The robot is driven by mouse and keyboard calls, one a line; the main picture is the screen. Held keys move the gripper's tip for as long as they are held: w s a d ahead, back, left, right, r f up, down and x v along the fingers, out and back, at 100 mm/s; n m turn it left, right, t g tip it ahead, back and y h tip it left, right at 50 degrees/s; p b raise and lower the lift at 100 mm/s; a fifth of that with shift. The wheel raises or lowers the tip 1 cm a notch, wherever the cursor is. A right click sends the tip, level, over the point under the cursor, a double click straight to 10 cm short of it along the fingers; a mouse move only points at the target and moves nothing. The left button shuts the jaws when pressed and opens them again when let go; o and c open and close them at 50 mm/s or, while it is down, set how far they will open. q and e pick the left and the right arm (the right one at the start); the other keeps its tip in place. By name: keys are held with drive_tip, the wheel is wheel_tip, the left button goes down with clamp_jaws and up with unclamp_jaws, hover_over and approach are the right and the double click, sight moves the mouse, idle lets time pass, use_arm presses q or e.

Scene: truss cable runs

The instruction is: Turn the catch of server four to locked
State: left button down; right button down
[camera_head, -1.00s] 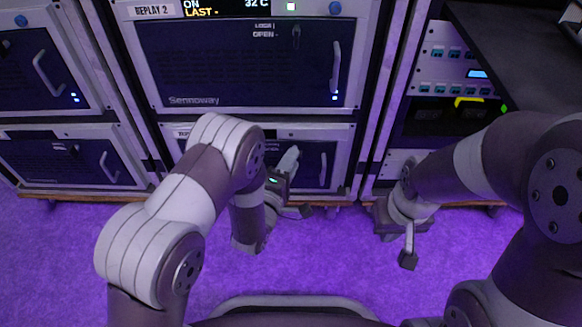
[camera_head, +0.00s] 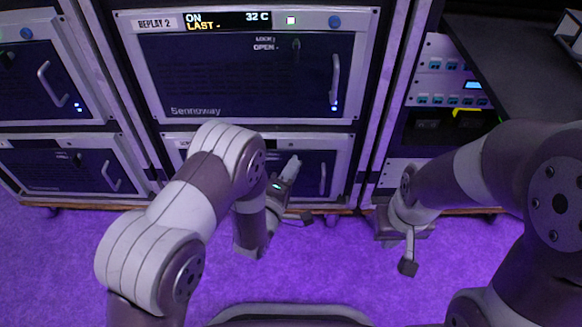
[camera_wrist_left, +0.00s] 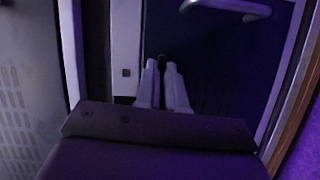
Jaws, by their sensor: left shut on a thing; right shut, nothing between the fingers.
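My left gripper (camera_head: 291,168) is at the front of the lower middle server (camera_head: 312,160), left of its door handle (camera_head: 323,180). In the left wrist view its two pale fingers (camera_wrist_left: 166,80) are close together on a small dark catch (camera_wrist_left: 162,57), mostly hidden between the tips. The door handle (camera_wrist_left: 230,8) shows above them in that view. The server's label is mostly covered by my left arm, so I cannot read its number or the catch's marks. My right gripper (camera_head: 400,228) is low at the right, away from the servers; its fingers are hard to make out, with nothing seen held.
Above is the server labelled REPLAY 2 (camera_head: 245,75), with its own catch (camera_head: 296,46) and handle (camera_head: 335,78). More servers (camera_head: 70,165) stand at the left. A rack (camera_head: 450,70) and a dark shelf (camera_head: 520,50) are at the right. Purple floor in front is clear.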

use_arm(q)
drive_tip(key=shift+d+r+m+g+y+p, duration=0.15)
drive_tip(key=shift+m+g+y+p, duration=0.3)
drive_tip(key=shift+m+y+p, duration=1.25)
drive_tip(key=shift+d+r+m+g+y+p, duration=0.15)
drive_tip(key=shift+m+g+y+p, duration=0.35)
drive_tip(key=shift+m+p, duration=2.3)
drive_tip(key=shift+d+r+m+g+y+p, duration=0.15)
drive_tip(key=shift+m+g+y+p, duration=0.3)
drive_tip(key=shift+m+y+p, duration=1.65)
drive_tip(key=shift+n+h+p, duration=0.3)
drive_tip(key=shift+h+p, duration=0.35)
drive_tip(key=shift+h, duration=0.35)
drive_tip(key=c, duration=1.2)
unclamp_jaws()
drive_tip(key=shift+c, duration=0.2)
